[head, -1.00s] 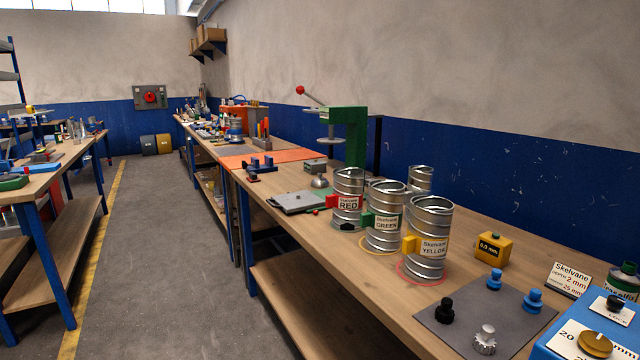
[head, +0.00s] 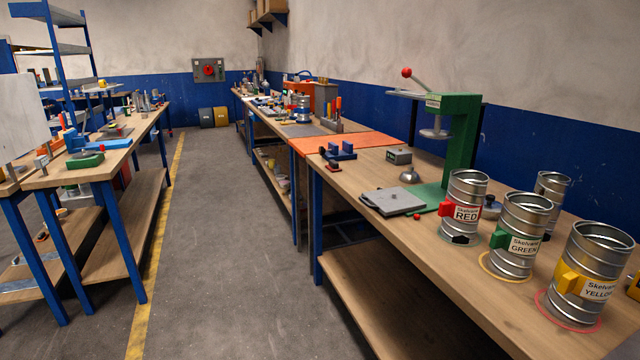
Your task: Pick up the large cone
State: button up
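I cannot make out a large cone for certain in the head view. A small silver dome-shaped piece (head: 410,174) sits on the right workbench in front of the green press; it looks rounded, and I cannot tell whether it is a cone. My gripper is not in view.
Several spiral metal ducts, labelled RED (head: 463,205), GREEN (head: 519,236) and YELLOW (head: 588,275), stand on the right workbench (head: 440,270). The green press (head: 460,140) stands behind a grey plate (head: 392,201). A clear grey aisle (head: 225,250) runs between this bench and the left bench (head: 120,160).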

aim_at(410, 177)
jog(key=i+u, duration=0.35)
jog(key=i, duration=1.6)
